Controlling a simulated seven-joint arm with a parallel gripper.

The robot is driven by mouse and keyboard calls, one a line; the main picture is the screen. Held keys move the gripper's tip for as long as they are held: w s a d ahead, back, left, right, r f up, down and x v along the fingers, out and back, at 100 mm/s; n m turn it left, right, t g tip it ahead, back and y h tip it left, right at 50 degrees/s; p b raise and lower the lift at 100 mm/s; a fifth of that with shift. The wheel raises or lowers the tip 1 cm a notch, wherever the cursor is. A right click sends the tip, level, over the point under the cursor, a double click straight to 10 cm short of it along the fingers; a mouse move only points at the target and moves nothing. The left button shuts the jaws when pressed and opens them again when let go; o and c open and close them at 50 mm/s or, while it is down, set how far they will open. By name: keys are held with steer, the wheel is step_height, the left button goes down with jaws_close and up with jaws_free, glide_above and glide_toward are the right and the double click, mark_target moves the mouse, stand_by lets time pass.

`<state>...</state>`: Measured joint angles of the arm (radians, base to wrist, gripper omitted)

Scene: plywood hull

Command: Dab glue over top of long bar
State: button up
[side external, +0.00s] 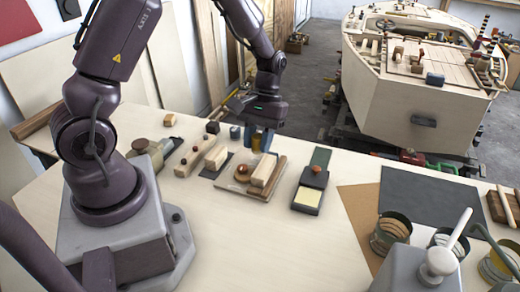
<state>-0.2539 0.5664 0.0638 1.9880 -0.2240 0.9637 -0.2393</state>
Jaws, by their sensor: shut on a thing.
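My gripper (261,138) hangs over the far edge of the pale workbench, its blue fingers pointing down. It is shut on a small yellowish thing (256,143), mostly hidden by the fingers; I cannot tell if it is a glue tool. A long brown bar (274,181) lies along the right side of a thin pale board (234,187), nearer the camera than my gripper. Beside it on the board are a lighter wooden block (263,170) and a round brown piece (242,173). No glue is discernible on the bar.
To the left are a long knobbed wooden piece (190,160) and a block (216,157). Cans (390,234) stand front right. The bench's front middle is clear. A plywood hull (410,100) stands behind.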

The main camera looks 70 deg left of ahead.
mark_target(258, 177)
steer(key=shift+f, duration=0.1)
steer(key=shift+f, duration=3.65)
steer(key=shift+w+a+f, duration=0.3)
steer(key=shift+w+a, duration=0.45)
steer(key=shift+w, duration=0.05)
steer(key=shift+w+a, duration=2.35)
steer(key=shift+a, duration=0.05)
steer(key=shift+s+d, duration=3)
steer(key=shift+d, duration=0.05)
steer(key=shift+s+d+r, duration=0.15)
steer(key=shift+r, duration=3.9)
